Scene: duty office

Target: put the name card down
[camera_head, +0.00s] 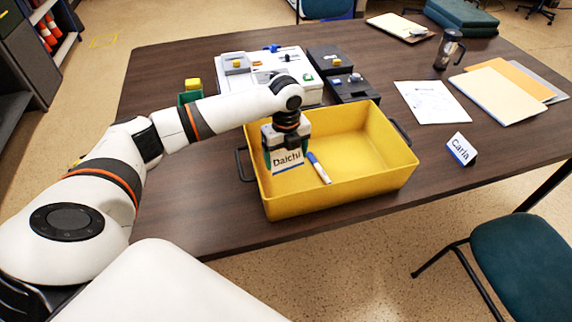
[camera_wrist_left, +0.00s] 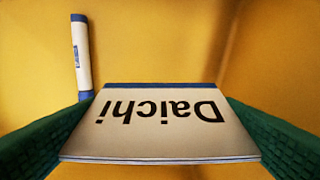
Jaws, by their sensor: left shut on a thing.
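The name card (camera_head: 288,161) reads "Daichi" and is white with a blue stripe. My left gripper (camera_head: 286,150) is shut on it and holds it over the left part of the yellow tray (camera_head: 390,185). In the left wrist view the card (camera_wrist_left: 160,125) sits between my green finger pads, its lettering upside down, with yellow tray surface behind it. I cannot tell whether the card touches the tray floor. A white and blue marker (camera_head: 319,168) lies in the tray just right of the card; it also shows in the left wrist view (camera_wrist_left: 82,58). My right gripper is not in view.
A second name card reading "Carla" (camera_head: 461,149) stands on the table (camera_head: 200,222) right of the tray. Paper (camera_head: 432,102), folders (camera_head: 497,95) and a mug (camera_head: 449,50) lie farther right. Boxes (camera_head: 342,75) stand behind the tray. The tray's right part is clear.

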